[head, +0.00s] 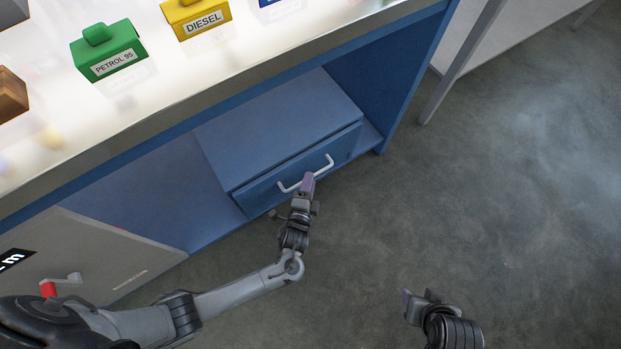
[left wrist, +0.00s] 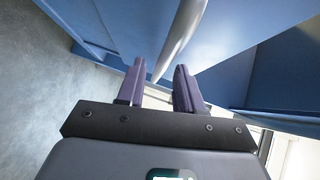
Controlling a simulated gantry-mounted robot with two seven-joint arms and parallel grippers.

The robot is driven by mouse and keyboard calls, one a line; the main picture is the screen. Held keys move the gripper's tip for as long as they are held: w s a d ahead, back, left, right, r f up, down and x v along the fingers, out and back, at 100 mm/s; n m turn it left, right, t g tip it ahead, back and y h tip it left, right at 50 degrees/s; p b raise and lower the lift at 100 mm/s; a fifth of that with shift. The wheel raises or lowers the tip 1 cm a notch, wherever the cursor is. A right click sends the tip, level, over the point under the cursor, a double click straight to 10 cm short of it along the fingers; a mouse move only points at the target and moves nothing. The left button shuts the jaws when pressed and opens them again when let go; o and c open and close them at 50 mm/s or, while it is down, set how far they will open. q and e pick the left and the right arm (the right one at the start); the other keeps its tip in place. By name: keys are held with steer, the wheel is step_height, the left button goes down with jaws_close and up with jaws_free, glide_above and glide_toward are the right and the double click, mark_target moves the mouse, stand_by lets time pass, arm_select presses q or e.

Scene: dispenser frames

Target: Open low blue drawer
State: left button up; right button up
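The low blue drawer (head: 262,194) is in a blue box under the counter, with a thin dark line along its top edge. I cannot tell whether it is slightly ajar. Its pale bar handle (head: 326,164) runs across the front. My left gripper (head: 308,183) is at the handle's middle. In the left wrist view the two purple fingers (left wrist: 158,86) are apart. The handle (left wrist: 180,38) runs between and beyond them, with no clear contact on both sides. My right gripper (head: 406,298) is low at the right, away from the drawer; its opening is unclear.
Above is a bright counter (head: 150,112) with a green PETROL 95 block (head: 108,52) and a yellow DIESEL block (head: 196,16). A grey panel (head: 95,250) with a red-and-grey lever (head: 60,284) stands left. The floor (head: 500,190) at the right is clear.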

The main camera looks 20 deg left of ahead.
arm_select(q)
steer(key=shift+b+x, duration=0.5)
steer(key=shift+x, duration=0.75)
jaws_close()
